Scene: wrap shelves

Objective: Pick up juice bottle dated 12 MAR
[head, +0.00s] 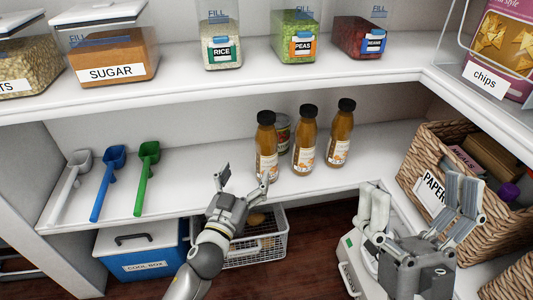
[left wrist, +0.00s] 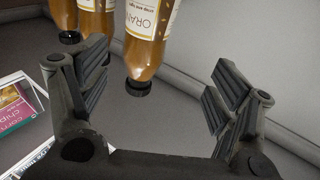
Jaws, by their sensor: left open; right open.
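Three juice bottles with orange-brown juice, black caps and white labels stand upright in a row on the middle shelf: left (head: 266,143), middle (head: 304,140) and right (head: 341,134). No date is legible on their labels. My left gripper (head: 246,174) is open and empty, just in front of and left of the left bottle. In the left wrist view, bottles appear upside down; the nearest bottle (left wrist: 150,32) is beyond the open fingers (left wrist: 160,88), not held. My right gripper (head: 421,196) is open and empty at the lower right, away from the bottles.
A can (head: 283,130) stands behind the left and middle bottles. Grey, blue (head: 109,182) and green scoops lie left on the shelf. A wicker basket (head: 412,160) stands right. Jars line the shelf above; a blue cool box (head: 140,258) and wire basket (head: 278,232) are below.

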